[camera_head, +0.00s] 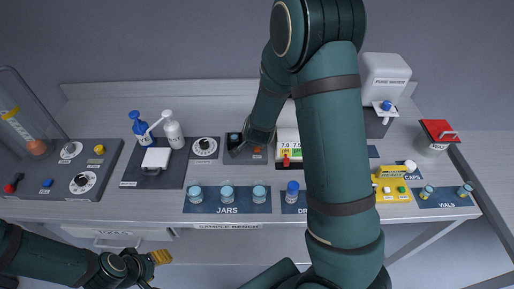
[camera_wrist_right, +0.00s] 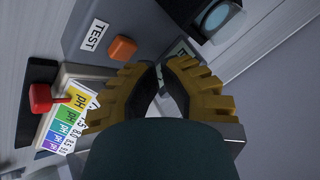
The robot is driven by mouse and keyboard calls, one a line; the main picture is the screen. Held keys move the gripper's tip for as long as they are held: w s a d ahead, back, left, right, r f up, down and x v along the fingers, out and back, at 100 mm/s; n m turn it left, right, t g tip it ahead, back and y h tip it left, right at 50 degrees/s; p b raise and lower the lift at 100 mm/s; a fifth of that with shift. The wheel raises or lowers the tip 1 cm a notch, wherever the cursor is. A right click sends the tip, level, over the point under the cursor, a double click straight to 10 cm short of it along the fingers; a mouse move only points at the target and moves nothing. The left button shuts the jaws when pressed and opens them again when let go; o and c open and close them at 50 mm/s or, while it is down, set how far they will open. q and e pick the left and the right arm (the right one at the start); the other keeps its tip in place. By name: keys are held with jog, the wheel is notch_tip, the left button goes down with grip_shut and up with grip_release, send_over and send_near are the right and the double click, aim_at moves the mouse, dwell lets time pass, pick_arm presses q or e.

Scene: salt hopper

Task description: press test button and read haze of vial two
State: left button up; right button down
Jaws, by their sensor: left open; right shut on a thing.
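The orange test button (camera_wrist_right: 122,48) sits beside a TEST label on the dark meter, which stands mid-bench in the head view (camera_head: 238,157). A round glassy top (camera_wrist_right: 215,17) shows in the meter's dark block; I cannot tell which vial it is. My right gripper (camera_wrist_right: 160,64) has its fingertips together close to the button, apart from it in the picture; anything between the fingers is hidden. Two capped vials (camera_head: 426,192) (camera_head: 465,190) stand on the VIALS mat. My left gripper (camera_head: 155,270) is open and low at the front left. No haze reading is legible.
A pH colour chart (camera_wrist_right: 68,115) and a red knob (camera_wrist_right: 40,98) are close to the right gripper. Several jars (camera_head: 227,194) stand on the JARS mat. A yellow READY box (camera_head: 391,185) is at the right. My right arm hides part of the bench.

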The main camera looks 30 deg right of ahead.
jog(key=shift+f, duration=0.1)
jog(key=shift+f+b, duration=0.35)
jog(key=shift+b, duration=0.1)
jog(key=shift+f+b, duration=0.45)
jog(key=shift+f, duration=0.05)
dwell(0.9)
jog(key=shift+r, duration=0.1)
jog(key=shift+r+p, duration=0.9)
notch_tip(320, 180, up, 5)
jog(key=p, duration=0.4)
dwell(0.4)
